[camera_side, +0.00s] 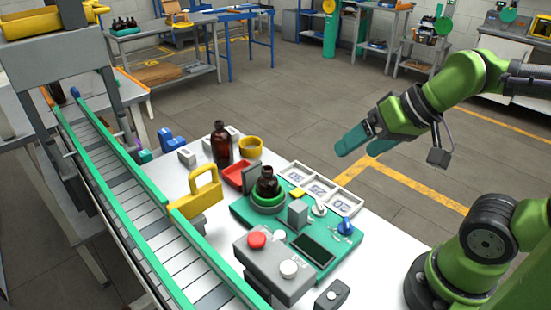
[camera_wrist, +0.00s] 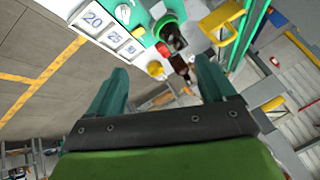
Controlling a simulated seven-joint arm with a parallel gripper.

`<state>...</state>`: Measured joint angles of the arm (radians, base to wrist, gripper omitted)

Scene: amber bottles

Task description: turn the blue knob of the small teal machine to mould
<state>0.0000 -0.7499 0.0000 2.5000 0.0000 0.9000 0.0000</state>
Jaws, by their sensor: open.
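The small teal machine (camera_side: 240,213) is a flat teal base on the white table in the side view, with a dark screen and a grey block. Its blue knob (camera_side: 345,228) is at the right corner, and its setting is too small to read. An amber bottle (camera_side: 268,184) stands in the machine's green ring (camera_side: 268,203). My gripper (camera_side: 362,146) is open and empty, up and right of the machine, well apart from the knob. Its teal fingers spread in the wrist view (camera_wrist: 158,82).
Trays marked 30, 25 and 20 (camera_side: 318,188) lie behind the machine. A second amber bottle (camera_side: 221,143), a red tray (camera_side: 236,174) and a yellow ring (camera_side: 251,147) stand further back. A grey box with a red button (camera_side: 257,240) is in front. A conveyor (camera_side: 150,225) runs along the left.

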